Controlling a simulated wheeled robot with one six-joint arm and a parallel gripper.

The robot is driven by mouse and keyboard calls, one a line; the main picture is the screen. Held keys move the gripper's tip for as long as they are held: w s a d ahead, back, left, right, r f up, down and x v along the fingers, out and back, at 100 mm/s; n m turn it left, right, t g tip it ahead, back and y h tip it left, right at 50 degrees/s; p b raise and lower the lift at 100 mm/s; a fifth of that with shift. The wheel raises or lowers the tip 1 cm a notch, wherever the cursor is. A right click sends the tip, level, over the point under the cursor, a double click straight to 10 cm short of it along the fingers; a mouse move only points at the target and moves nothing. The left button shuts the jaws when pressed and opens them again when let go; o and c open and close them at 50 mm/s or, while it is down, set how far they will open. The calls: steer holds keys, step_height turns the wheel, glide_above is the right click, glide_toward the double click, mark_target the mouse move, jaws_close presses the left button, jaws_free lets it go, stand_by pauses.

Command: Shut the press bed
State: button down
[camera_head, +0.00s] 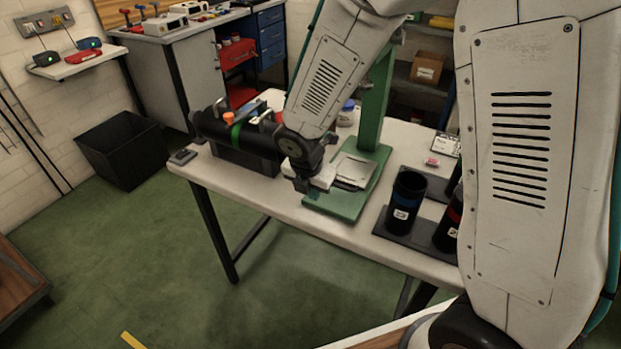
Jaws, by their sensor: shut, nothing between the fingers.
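The green press (374,105) stands on the white table, with its flat green base (345,205) towards the front edge. On the base lies a light grey plate, the press bed (353,170); part of it is behind my wrist, and I cannot tell how far out it is. My gripper (301,186) points down at the left edge of the press base, beside the bed. It is shut with nothing in it. I cannot tell whether it touches the bed.
A black cylinder (250,137) with a green band lies in a dark cradle left of my gripper. A black bin (122,150) is on the floor.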

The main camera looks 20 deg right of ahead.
steer(key=shift+w+d+f, duration=0.15)
steer(key=shift+w+d, duration=0.45)
steer(key=shift+w+d+f, duration=0.15)
steer(key=shift+w+d, duration=0.4)
steer(key=shift+d, duration=0.05)
steer(key=shift+w+d+r, duration=0.1)
steer(key=shift+w+d, duration=0.2)
steer(key=shift+w, duration=0.05)
steer(key=shift+w+d, duration=0.7)
steer(key=shift+w, duration=0.05)
